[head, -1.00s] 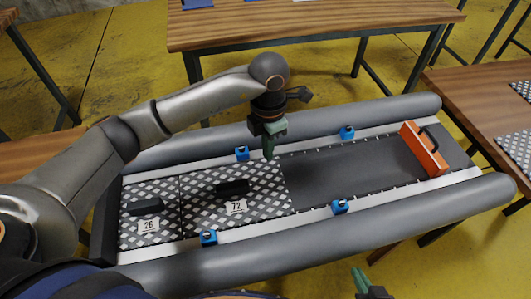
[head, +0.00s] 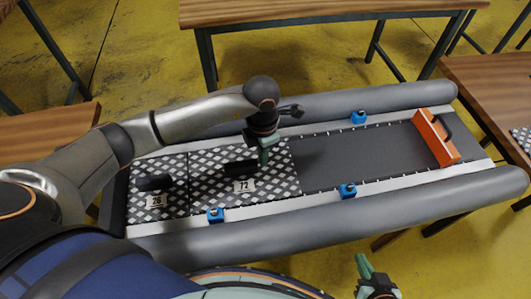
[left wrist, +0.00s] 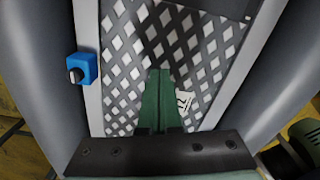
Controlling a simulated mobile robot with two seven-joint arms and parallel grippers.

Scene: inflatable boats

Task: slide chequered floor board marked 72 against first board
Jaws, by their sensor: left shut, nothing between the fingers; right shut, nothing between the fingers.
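The chequered floor board marked 72 (head: 275,182) lies flat in the boat, right of the first board marked 26 (head: 172,208). A thin dark seam shows between them; I cannot tell whether they touch. My left gripper (head: 264,155) is shut and empty, over the 72 board just right of its black handle (head: 240,167). In the left wrist view its closed fingers (left wrist: 160,98) point at the chequered surface (left wrist: 125,60) and partly cover a white label (left wrist: 184,101). Contact with the board cannot be told. My right gripper (head: 364,268) is shut and empty, outside the near tube.
Grey tubes (head: 330,230) flank the boat floor. Blue clamps (head: 216,215) sit along both side rails. An orange board with a black handle (head: 436,138) stands upright at the right end. The dark floor (head: 350,158) between is bare. Wooden tables (head: 330,12) stand around.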

